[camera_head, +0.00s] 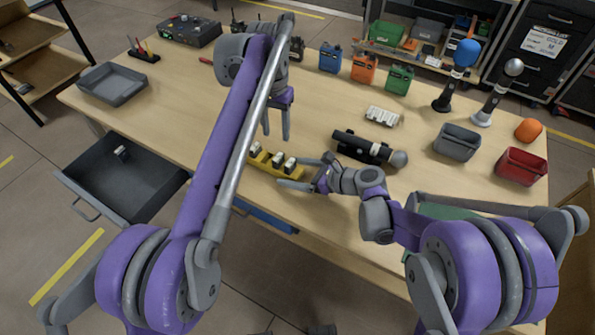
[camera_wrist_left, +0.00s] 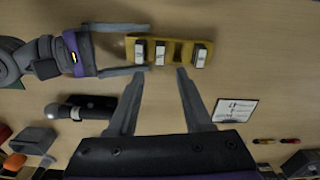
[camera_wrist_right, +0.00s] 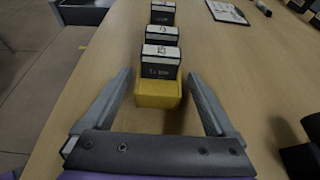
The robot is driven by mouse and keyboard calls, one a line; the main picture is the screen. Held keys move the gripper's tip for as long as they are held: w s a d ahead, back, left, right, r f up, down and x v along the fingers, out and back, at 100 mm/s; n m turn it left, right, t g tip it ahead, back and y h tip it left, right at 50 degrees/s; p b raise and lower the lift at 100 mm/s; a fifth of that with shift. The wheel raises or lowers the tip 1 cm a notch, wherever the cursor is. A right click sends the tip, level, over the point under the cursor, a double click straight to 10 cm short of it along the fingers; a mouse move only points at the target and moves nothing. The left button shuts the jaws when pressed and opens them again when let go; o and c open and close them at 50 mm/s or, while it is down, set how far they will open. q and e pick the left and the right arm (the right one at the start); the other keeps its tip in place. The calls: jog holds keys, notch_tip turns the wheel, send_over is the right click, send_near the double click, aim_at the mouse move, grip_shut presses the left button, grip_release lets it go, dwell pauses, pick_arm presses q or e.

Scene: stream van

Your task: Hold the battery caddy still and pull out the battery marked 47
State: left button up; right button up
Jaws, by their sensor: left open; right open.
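The yellow battery caddy (camera_head: 268,166) lies near the table's front edge. It holds three dark batteries with white labelled tops; one slot is empty (camera_wrist_left: 179,52) in the left wrist view. In the right wrist view the nearest battery (camera_wrist_right: 161,62) stands at the near end, with a middle battery (camera_wrist_right: 163,35) and a far battery (camera_wrist_right: 162,14) behind. Their numbers are too small to read surely. My right gripper (camera_wrist_right: 160,76) is open, its fingers either side of the caddy's near end, with gaps showing. My left gripper (camera_wrist_left: 161,73) is open and empty, above and beside the caddy.
A black microphone (camera_head: 365,147) lies right of the caddy, with a white-topped rack (camera_head: 383,116) behind it. Grey (camera_head: 457,142) and red (camera_head: 521,166) bins stand at the right. An open drawer (camera_head: 120,180) juts out at the left.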

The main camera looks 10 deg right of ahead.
aim_at(278, 156)
jog(key=c, duration=1.3)
pick_arm(q)
jog(key=shift+c, duration=0.9)
pick_arm(e)
jog(key=shift+c, duration=0.5)
pick_arm(q)
notch_tip(278, 156, up, 2)
jog(key=shift+r+m, duration=0.2)
jog(key=shift+m, duration=0.6)
jog(key=shift+c, duration=0.3)
notch_tip(278, 156, down, 12)
jog(key=shift+r, duration=0.1)
grip_shut()
